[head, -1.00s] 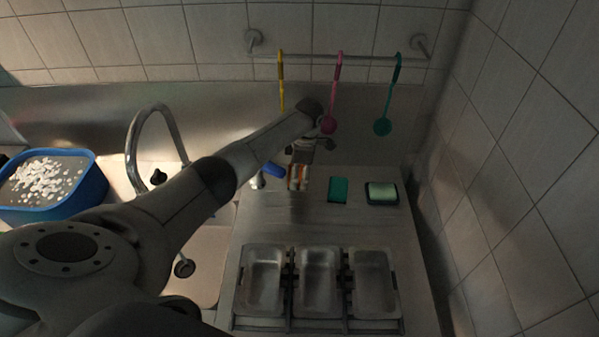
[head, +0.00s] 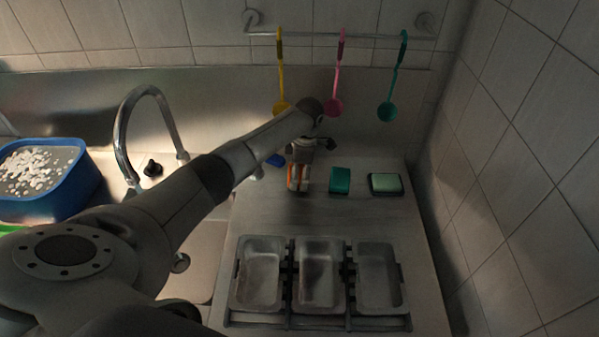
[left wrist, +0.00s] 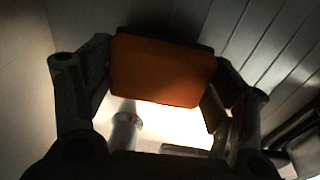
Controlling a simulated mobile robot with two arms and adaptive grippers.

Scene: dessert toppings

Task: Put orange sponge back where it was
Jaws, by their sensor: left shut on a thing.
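My left gripper (head: 298,184) is shut on the orange sponge (head: 291,177), at the back of the metal counter, left of a teal sponge (head: 340,181). In the head view the fingers hide most of the orange sponge. In the left wrist view the orange sponge (left wrist: 163,70) spans between the two fingers, with a dark edge behind it. I cannot tell whether it touches the counter. My right gripper is not in view.
A pale green sponge sits on a dark dish (head: 385,192) at the right. A blue object (head: 275,160) is partly behind my arm. Three metal trays (head: 318,276) stand in front. Yellow, pink and teal ladles (head: 387,111) hang behind. A faucet (head: 120,135) and blue tub (head: 75,190) are left.

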